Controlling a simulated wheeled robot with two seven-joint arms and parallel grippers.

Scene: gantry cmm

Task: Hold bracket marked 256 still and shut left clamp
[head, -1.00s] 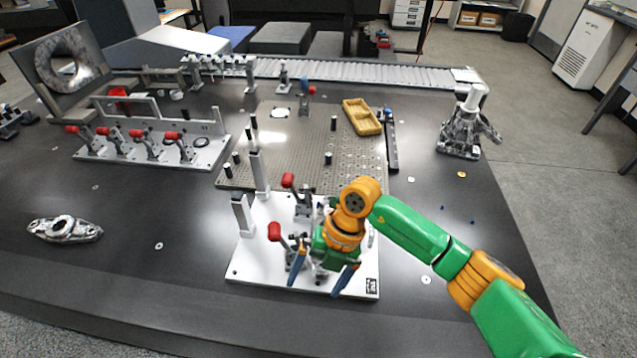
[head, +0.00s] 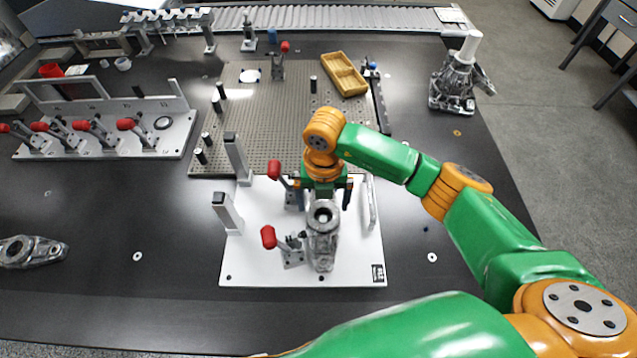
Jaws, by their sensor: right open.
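A grey metal bracket (head: 322,245) lies on a white fixture plate (head: 255,268); I cannot read any number on it. Two toggle clamps with red handles stand on the plate left of the bracket: a nearer one (head: 291,251) and a farther one (head: 294,193). Both handles point up and to the left, raised off the plate. My right gripper (head: 323,203) is open over the far end of the bracket, one finger on each side; I cannot tell whether they touch it. It partly hides the bracket's far end. My left gripper is out of view.
Two grey posts (head: 237,158) stand on the plate's left side, with a metal handle (head: 371,203) on its right. Behind are a perforated plate (head: 270,120) and a yellow tray (head: 344,74). Another clamp fixture (head: 170,140) stands left. The table in front is clear.

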